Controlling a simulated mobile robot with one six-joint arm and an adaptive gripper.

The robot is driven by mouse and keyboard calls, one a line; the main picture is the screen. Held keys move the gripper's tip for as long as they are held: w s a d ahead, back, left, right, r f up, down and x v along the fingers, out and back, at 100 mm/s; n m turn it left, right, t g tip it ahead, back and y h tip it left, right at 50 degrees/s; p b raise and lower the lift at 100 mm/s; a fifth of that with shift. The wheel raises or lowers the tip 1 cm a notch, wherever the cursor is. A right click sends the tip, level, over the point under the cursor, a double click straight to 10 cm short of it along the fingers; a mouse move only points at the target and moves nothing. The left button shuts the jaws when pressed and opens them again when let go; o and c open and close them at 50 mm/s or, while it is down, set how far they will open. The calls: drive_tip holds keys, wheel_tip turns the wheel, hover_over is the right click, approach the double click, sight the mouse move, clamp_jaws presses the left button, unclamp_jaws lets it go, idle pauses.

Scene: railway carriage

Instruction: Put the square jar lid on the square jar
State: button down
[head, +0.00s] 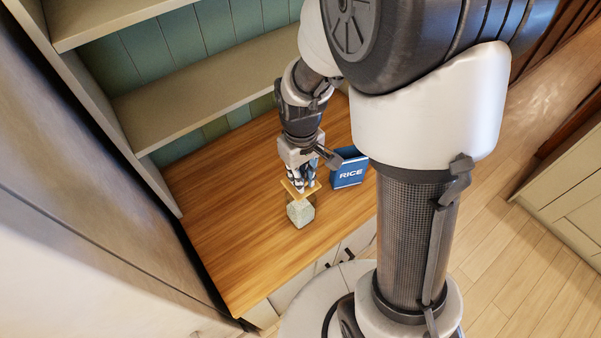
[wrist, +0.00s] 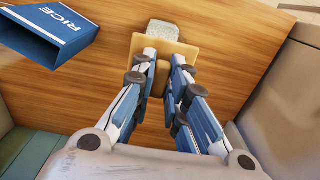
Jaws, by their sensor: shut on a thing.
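My gripper (head: 301,182) is shut on the square jar lid (head: 291,191), a flat tan, wood-like square. In the wrist view the fingertips (wrist: 165,64) close on the lid's small knob (wrist: 160,80), with the lid plate (wrist: 185,50) beyond them. The square jar (head: 301,213), pale and speckled grey-green, stands on the wooden counter just below the lid. In the wrist view the jar (wrist: 164,30) shows past the lid's far edge, so the two look offset there. The lid hides part of the jar's top, and I cannot tell whether they touch.
A blue box marked RICE (head: 349,171) stands on the counter right of the jar; it also shows at the upper left of the wrist view (wrist: 52,32). The wooden counter (head: 225,215) is clear left of the jar. A shelf (head: 200,95) runs above the back.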

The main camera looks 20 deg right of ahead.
drive_tip(key=shift+w+d, duration=0.15)
drive_tip(key=shift+d, duration=0.15)
drive_tip(key=shift+s+a, duration=0.25)
drive_tip(key=shift+a, duration=0.35)
drive_tip(key=shift+d+f, duration=0.2)
drive_tip(key=shift+f, duration=0.15)
drive_tip(key=shift+a+f+b, duration=0.1)
drive_tip(key=shift+f+b, duration=0.5)
drive_tip(key=shift+b, duration=0.15)
drive_tip(key=shift+f+b, duration=1.05)
drive_tip(key=shift+f, duration=0.3)
drive_tip(key=shift+f+b, duration=0.55)
drive_tip(key=shift+f, duration=0.15)
drive_tip(key=c, duration=1.5)
unclamp_jaws()
